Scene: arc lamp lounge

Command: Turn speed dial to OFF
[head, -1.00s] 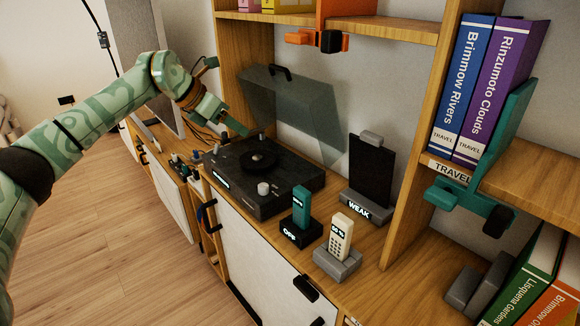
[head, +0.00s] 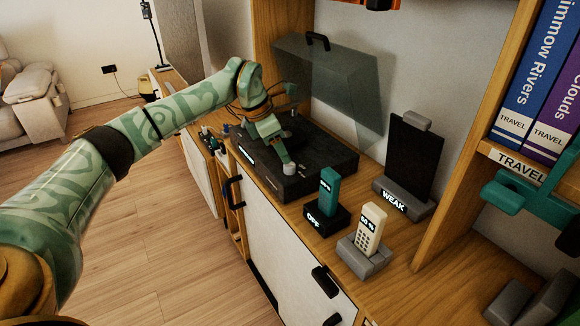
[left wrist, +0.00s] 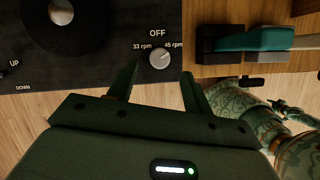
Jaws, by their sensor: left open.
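The speed dial (left wrist: 160,58) is a pale round knob on the black turntable (head: 325,158). In the left wrist view its labels read OFF above, 33 rpm at left and 45 rpm at right. A faint mark on the knob seems to lean toward 45 rpm, but it is small. In the head view the dial (head: 289,169) shows at the tip of my left gripper (head: 285,156). My left gripper (left wrist: 158,76) is open, with its fingertips just short of the dial, one toward each side. Nothing is between the fingers.
A dark transparent lid (head: 335,85) stands raised behind the turntable. A teal handset (head: 329,187) on a black base marked OFF and a cream handset (head: 371,228) on a grey base stand to the right. A black panel (head: 408,160) marked WEAK is behind them.

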